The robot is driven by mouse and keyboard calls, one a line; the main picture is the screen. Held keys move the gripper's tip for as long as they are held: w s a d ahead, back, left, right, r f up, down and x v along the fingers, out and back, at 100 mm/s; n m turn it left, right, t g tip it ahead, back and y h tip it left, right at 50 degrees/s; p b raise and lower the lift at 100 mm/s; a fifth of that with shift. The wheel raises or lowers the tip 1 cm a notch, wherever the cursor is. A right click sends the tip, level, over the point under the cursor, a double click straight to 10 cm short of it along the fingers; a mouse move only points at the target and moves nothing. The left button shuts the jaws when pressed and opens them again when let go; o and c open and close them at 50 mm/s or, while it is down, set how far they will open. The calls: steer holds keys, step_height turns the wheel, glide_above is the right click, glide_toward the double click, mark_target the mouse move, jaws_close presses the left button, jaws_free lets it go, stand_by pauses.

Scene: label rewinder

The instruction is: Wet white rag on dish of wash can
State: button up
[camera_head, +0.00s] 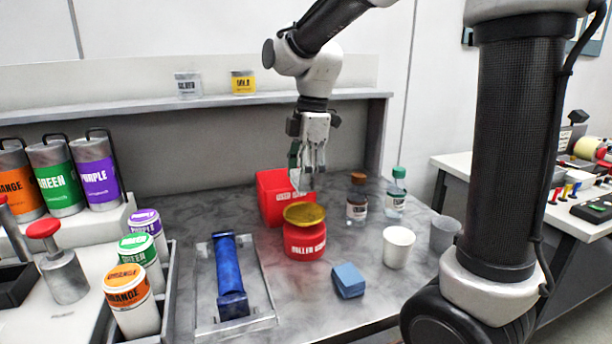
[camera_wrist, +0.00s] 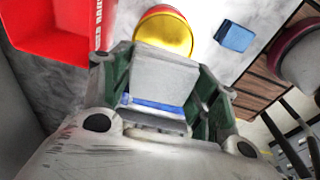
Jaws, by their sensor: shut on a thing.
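The wash can (camera_head: 305,240) is a red can on the grey worktop with a gold dish (camera_head: 304,213) on top. In the wrist view the gold dish (camera_wrist: 165,33) shows just beyond my fingertips. My gripper (camera_head: 307,180) points down above and slightly behind the dish, apart from it. In the wrist view my gripper (camera_wrist: 163,90) is shut on the white rag (camera_wrist: 163,76), a pale folded cloth with a blue stripe. A sliver of the white rag (camera_head: 296,178) shows in the head view; the rest is hidden by the fingers.
A red bin (camera_head: 271,198) stands close behind the can. A blue block-like cloth (camera_head: 348,281), white cup (camera_head: 398,247), grey cup (camera_head: 444,234) and bottles (camera_head: 357,205) stand to the right. A blue roller (camera_head: 229,270) in a tray lies left. Ink cans (camera_head: 131,298) stand at far left.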

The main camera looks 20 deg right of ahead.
mark_target(303, 214)
steer(key=shift+s+f, duration=0.1)
steer(key=shift+f, duration=2.95)
steer(key=shift+f, duration=1.05)
steer(key=shift+r, duration=3.5)
